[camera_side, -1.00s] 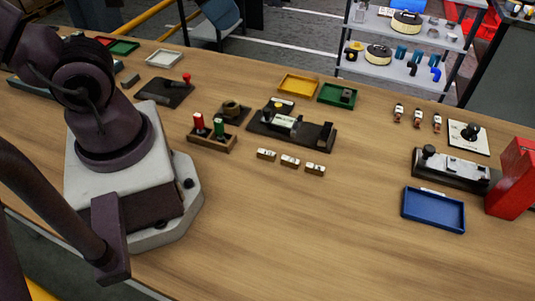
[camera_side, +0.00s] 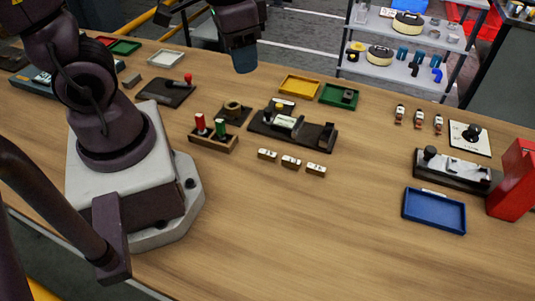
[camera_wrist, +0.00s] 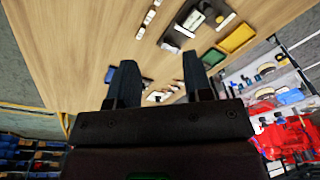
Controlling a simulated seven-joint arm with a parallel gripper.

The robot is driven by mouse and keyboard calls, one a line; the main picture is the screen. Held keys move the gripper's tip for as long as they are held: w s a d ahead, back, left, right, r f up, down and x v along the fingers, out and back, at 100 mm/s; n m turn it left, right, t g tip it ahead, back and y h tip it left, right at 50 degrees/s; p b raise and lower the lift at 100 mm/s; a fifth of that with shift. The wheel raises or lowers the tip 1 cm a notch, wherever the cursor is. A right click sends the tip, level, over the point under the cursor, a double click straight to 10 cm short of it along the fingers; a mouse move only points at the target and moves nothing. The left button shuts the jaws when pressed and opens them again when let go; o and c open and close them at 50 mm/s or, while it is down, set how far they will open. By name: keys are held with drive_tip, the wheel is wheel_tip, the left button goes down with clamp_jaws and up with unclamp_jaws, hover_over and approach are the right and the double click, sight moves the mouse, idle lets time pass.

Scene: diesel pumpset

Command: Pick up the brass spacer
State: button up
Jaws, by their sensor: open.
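A short brass-coloured ring (camera_side: 232,107), which looks like the brass spacer, sits on a small dark plate behind the red and green handled pieces in the side view. I cannot pick it out clearly in the wrist view. My gripper (camera_side: 245,63) hangs in the air at the top of the side view, above and behind the ring and clear of the bench. In the wrist view my gripper (camera_wrist: 158,62) shows two dark fingers apart, with nothing between them but bench and small parts beyond.
A dark fixture (camera_side: 318,136) stands right of the ring. A wooden holder (camera_side: 213,142) with red and green handles stands in front. Yellow (camera_side: 314,87) and green (camera_side: 327,97) trays lie behind. A blue tray (camera_side: 434,211) and red block (camera_side: 513,182) are at right. The front middle bench is clear.

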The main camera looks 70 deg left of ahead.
sight(268, 153)
drive_tip(key=w+f+m, duration=0.1)
drive_tip(key=f+m, duration=0.1)
drive_tip(key=f, duration=0.6)
drive_tip(key=w+f+m+g, duration=0.1)
drive_tip(key=w+f+m, duration=0.1)
drive_tip(key=f, duration=0.7)
drive_tip(key=w+f+m, duration=0.2)
drive_tip(key=f+m, duration=0.2)
drive_tip(key=f, duration=0.5)
drive_tip(key=shift+a, duration=0.1)
clamp_jaws()
